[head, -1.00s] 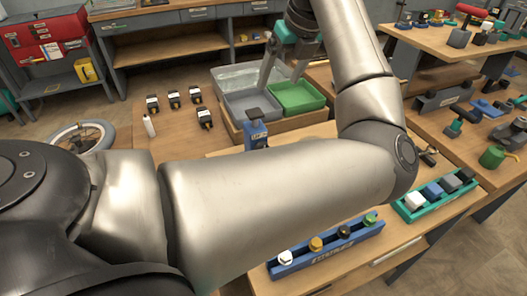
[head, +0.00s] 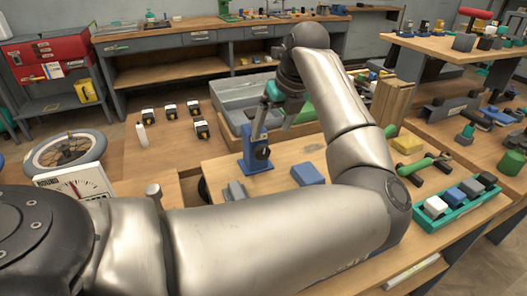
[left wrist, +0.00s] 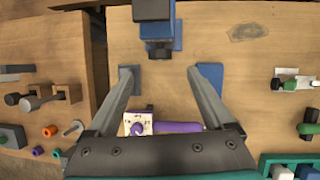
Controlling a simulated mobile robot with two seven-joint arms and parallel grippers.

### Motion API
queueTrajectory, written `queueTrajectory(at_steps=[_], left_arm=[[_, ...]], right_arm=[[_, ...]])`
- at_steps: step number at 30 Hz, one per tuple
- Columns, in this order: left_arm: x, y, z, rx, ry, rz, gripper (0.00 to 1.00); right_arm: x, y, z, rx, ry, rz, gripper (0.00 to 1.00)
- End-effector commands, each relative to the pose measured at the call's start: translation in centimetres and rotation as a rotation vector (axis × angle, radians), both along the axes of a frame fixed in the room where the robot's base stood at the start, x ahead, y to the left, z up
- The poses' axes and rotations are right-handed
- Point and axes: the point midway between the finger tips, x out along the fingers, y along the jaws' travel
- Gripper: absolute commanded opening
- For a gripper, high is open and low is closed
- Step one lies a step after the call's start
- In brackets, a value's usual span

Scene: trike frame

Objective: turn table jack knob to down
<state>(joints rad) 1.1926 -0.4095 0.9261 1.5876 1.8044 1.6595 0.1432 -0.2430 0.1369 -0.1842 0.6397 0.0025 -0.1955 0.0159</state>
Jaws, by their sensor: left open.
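In the left wrist view a small white plate (left wrist: 147,118) with dark markings carries a purple-blue knob (left wrist: 137,128). It lies low in the picture, between the finger bases; the markings are too small to read. A purple bar (left wrist: 180,127) lies right beside it. My left gripper (left wrist: 160,75) is open and empty, its two grey fingers spread above the wooden bench. In the head view my left gripper (head: 262,112) hangs by the blue upright tool (head: 257,152). The plate and knob do not show in the head view. My right gripper is not in view.
A blue block (head: 307,174) and a grey block (head: 235,190) lie on the bench near the upright tool. A teal rack (head: 458,207) of small blocks stands at right. Bare bench lies between the blocks.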

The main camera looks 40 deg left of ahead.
Motion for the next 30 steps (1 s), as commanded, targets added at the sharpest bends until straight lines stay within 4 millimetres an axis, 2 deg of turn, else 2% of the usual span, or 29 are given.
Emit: queueTrajectory(at_steps=[1, 6, 9, 12, 18, 28, 30], left_arm=[[0.1, 0.4, -1.2, -0.003, 0.002, -0.001, 0.86], [0.4, 1.8, -4.6, -0.002, 0.001, -0.001, 0.86], [0.5, 2.5, -6.2, 0.001, 0.003, 0.0, 0.86], [0.6, 3.0, -7.4, 0.0, 0.002, 0.0, 0.86], [0.8, 3.5, -8.6, 0.001, 0.0, 0.0, 0.86], [0.8, 3.6, -8.8, 0.0, -0.001, 0.0, 0.86], [0.8, 3.6, -8.8, 0.0, -0.001, 0.0, 0.78]], right_arm=[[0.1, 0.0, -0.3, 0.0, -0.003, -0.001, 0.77], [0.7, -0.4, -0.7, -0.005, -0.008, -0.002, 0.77], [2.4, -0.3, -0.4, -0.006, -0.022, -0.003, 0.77], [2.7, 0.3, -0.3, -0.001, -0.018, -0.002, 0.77], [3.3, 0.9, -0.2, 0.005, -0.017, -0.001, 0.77], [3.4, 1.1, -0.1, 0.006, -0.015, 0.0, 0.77], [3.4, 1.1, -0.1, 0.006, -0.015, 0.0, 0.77]])
